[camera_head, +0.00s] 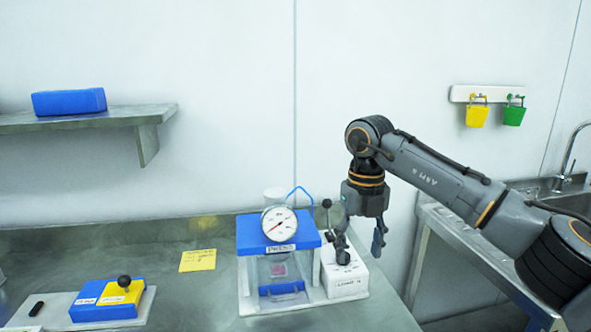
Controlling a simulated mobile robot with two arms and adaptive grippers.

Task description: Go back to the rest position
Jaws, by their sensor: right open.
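My right arm comes in from the right, and its gripper (360,248) points down, open, above and in front of the white box (345,281) at the right of the press. One finger overlaps the top of the box in the picture; I cannot tell whether it touches. A black-knobbed lever (327,204) stands just left of the gripper. The press (248,236) has a blue top, a round dial gauge (279,224) and a clear chamber with something small and pink inside. My left gripper is not in view.
A blue and yellow block with a black knob (124,282) sits on a pale board at the left of the steel counter (200,300). A yellow note (198,260) lies between. A blue box (69,102) is on the wall shelf.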

